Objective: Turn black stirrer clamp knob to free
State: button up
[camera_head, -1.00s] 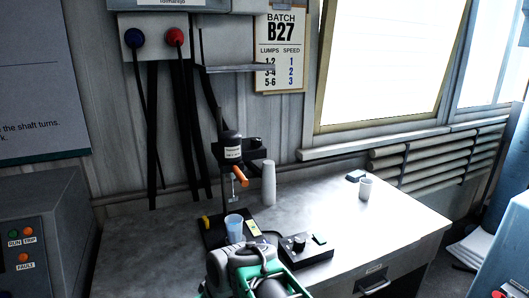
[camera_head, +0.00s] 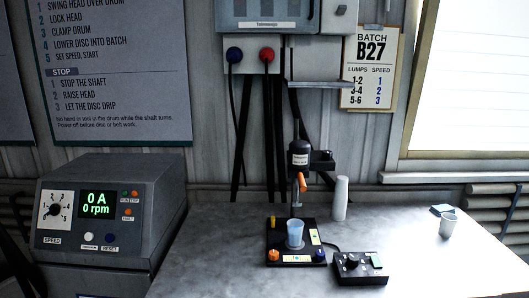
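The small bench stirrer stands on the table, with a dark motor head (camera_head: 300,156) bearing a white label on an upright black rod (camera_head: 296,128). A black block (camera_head: 322,160) sits at the right of the head, around the height of the motor; I cannot tell whether it is the clamp knob. An orange handle-like part (camera_head: 302,182) sticks out below the head. A clear bluish cup (camera_head: 295,233) stands on the black base plate (camera_head: 281,243) under the stirrer. My gripper is not in view.
A black control box (camera_head: 360,268) with a knob lies right of the base. A stack of white cups (camera_head: 340,198) stands behind, and one white cup (camera_head: 447,225) at the right. A grey speed console (camera_head: 107,217) reading 0 rpm stands left. The table's left front is clear.

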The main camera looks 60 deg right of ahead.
aim_at(326, 154)
jog(key=u, duration=0.15)
jog(key=k, duration=0.9)
jog(key=z, duration=1.05)
